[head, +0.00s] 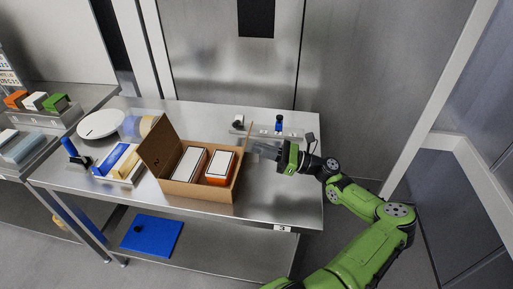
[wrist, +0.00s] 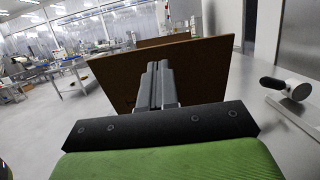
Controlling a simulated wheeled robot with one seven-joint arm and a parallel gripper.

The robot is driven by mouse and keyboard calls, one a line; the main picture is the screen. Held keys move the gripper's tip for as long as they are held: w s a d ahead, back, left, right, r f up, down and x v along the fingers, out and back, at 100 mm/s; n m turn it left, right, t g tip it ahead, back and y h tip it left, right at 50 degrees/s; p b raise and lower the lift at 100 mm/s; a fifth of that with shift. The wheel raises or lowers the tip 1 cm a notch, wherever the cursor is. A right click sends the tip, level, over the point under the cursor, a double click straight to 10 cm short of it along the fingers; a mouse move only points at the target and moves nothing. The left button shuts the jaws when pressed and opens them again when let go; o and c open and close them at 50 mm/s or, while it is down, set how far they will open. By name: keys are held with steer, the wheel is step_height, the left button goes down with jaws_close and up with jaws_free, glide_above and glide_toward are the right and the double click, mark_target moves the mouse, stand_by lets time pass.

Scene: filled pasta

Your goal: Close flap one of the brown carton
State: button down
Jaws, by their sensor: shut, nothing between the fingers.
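The brown carton (head: 197,202) stands open on the steel table and holds two boxes with white tops and orange-brown sides (head: 219,167). Its left flap (head: 157,143) stands up and leans outward. Its right flap (head: 246,140) stands upright, seen nearly edge-on. My gripper (head: 256,149) is shut and empty, just right of the right flap. In the wrist view a brown flap panel (wrist: 205,70) stands across the view right in front of the shut fingers (wrist: 156,84). I cannot tell whether they touch it.
A rack with a blue-topped item (head: 278,122) stands at the table's back right. A white and black item (wrist: 290,88) is right of my gripper. Blue, white and yellow boxes (head: 122,163) and a white round plate (head: 100,124) are left of the carton. The table's front right is clear.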

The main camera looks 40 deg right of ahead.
steer(key=shift+x, duration=0.9)
steer(key=shift+r+p, duration=0.15)
steer(key=shift+p, duration=0.2)
